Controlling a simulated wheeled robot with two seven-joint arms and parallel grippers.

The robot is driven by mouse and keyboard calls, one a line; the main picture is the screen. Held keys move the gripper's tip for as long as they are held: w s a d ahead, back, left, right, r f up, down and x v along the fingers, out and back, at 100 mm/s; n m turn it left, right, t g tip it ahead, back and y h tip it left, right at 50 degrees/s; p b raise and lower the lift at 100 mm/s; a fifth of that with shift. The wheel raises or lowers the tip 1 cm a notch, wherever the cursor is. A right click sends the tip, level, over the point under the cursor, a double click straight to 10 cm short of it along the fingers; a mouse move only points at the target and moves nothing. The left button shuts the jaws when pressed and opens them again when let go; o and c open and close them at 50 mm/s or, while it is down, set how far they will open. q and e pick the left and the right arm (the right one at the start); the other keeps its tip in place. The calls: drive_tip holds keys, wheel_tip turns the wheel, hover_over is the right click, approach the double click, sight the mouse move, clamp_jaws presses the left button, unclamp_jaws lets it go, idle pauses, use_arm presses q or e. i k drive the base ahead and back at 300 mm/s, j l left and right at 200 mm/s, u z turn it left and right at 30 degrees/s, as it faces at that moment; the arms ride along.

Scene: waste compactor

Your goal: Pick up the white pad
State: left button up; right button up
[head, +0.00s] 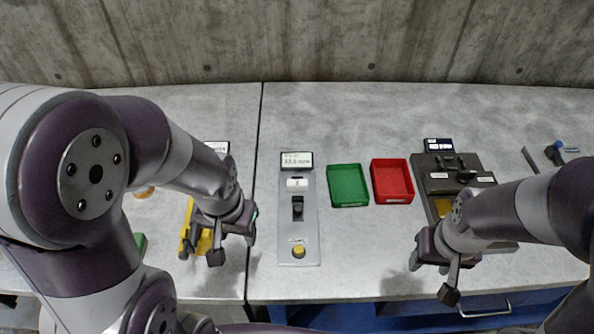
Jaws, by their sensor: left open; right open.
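I cannot make out a white pad for certain. My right gripper (431,279) is open near the front edge of the right table, in front of a dark box-like device (463,183). Nothing shows between the fingers of either gripper.
The panel has a black switch (298,208) and a yellow button (299,251). A green tray (348,204) and a red tray (392,200) look empty. A blue-ended tool (554,153) lies at the far right. A concrete wall (300,40) stands behind; my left arm hides much of the left table.

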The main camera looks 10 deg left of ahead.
sight(292, 184)
drive_tip(key=j+z, duration=0.4)
drive_tip(key=k+j+z, duration=0.1)
drive_tip(key=z, duration=0.35)
drive_tip(key=k+j+z, duration=0.2)
drive_tip(key=z, duration=0.2)
